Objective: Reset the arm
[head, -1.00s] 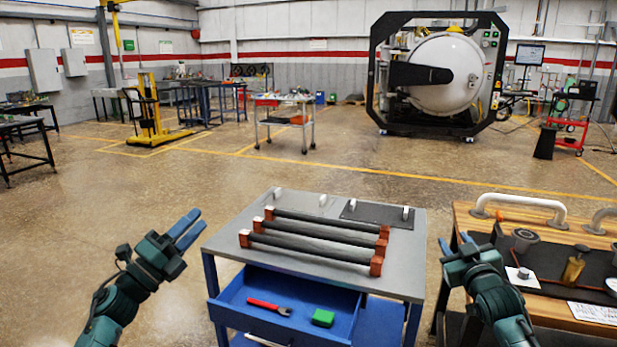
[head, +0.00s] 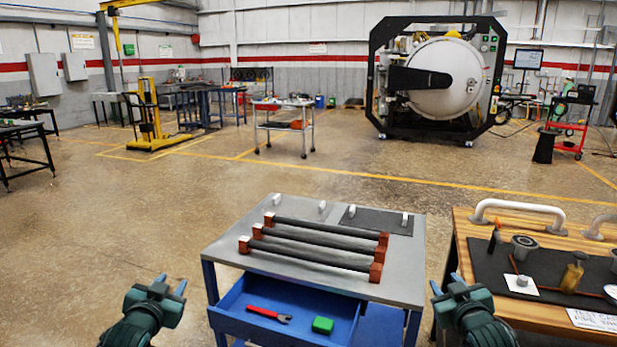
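My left gripper (head: 172,285) is low at the left in the head view, left of the grey-topped cart. Its two fingers point up and away and stand apart, with nothing between them. My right gripper (head: 446,284) is low at the right, in front of the gap between the cart and the wooden bench. Its fingers stand apart and it appears empty. Both grippers are clear of the things on the cart.
The cart (head: 228,246) carries three dark rods (head: 325,233) with reddish end blocks. A wooden bench (head: 470,232) with tools stands right. Open floor lies left and behind.

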